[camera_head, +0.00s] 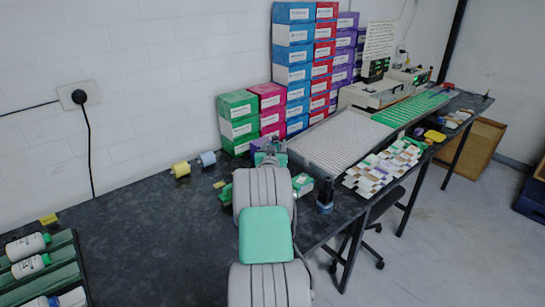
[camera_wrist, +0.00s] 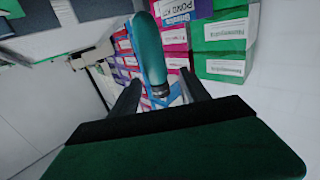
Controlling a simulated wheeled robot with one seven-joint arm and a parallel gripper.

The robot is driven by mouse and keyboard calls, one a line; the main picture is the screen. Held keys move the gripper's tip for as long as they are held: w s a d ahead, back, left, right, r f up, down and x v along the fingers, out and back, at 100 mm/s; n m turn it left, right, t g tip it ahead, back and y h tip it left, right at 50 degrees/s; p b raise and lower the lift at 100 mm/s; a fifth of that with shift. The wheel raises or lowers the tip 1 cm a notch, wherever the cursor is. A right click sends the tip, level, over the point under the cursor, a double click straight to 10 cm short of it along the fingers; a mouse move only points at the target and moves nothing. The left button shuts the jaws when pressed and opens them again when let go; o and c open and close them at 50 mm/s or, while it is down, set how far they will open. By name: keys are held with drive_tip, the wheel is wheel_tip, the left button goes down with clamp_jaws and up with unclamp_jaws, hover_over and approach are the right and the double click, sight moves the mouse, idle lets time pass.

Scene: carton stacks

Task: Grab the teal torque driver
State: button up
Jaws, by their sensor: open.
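The teal torque driver (camera_wrist: 150,45) shows in the wrist view as a rounded teal handle with a dark ringed end. It lies between the two dark fingers of my gripper (camera_wrist: 160,77), which are apart, with a visible gap on each side. I cannot tell how far it is from the fingers in depth. In the head view my grey arm with its green pad covers most of the gripper, and I cannot make out the driver clearly there.
Stacked cartons (camera_head: 293,42) stand against the wall behind the gripper. A dark cylinder (camera_head: 325,196) stands close right of the arm. A white grid tray (camera_head: 340,143) and small boxes (camera_head: 383,167) lie further right. The dark table (camera_head: 150,225) is mostly clear on the left.

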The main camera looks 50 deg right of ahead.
drive_tip(key=shift+x, duration=1)
drive_tip(key=shift+c, duration=0.4)
clamp_jaws()
drive_tip(key=shift+r, duration=0.1)
